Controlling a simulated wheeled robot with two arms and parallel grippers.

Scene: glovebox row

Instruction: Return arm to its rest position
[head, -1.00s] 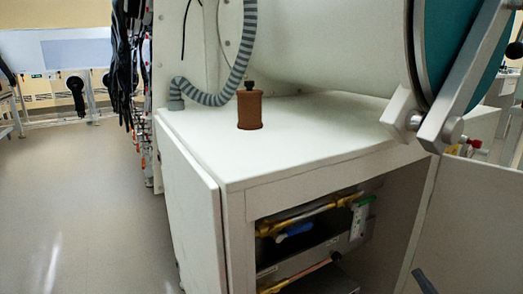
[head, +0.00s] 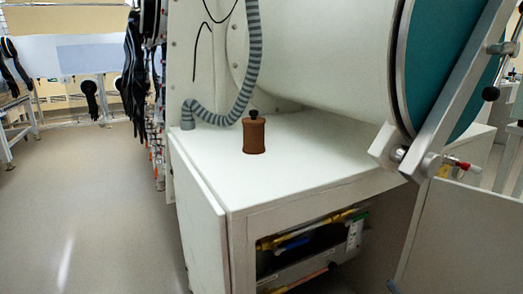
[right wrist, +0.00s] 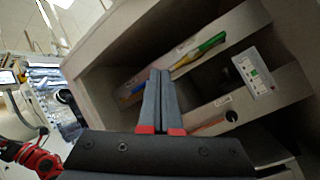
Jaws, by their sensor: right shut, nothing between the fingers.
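My right gripper (right wrist: 160,73) is shut and empty in the right wrist view. Its two grey fingers with red bases lie side by side in front of the open cabinet compartment. In the head view only a small dark piece, likely the tip of my right gripper (head: 392,287), shows at the bottom edge. My left gripper is in neither view.
A brown bottle with a black cap (head: 254,134) stands on the white cabinet top (head: 300,178). A grey ribbed hose (head: 215,118) is behind it. The cabinet's doors hang open at left and right (head: 465,240). The floor at left is clear (head: 90,200).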

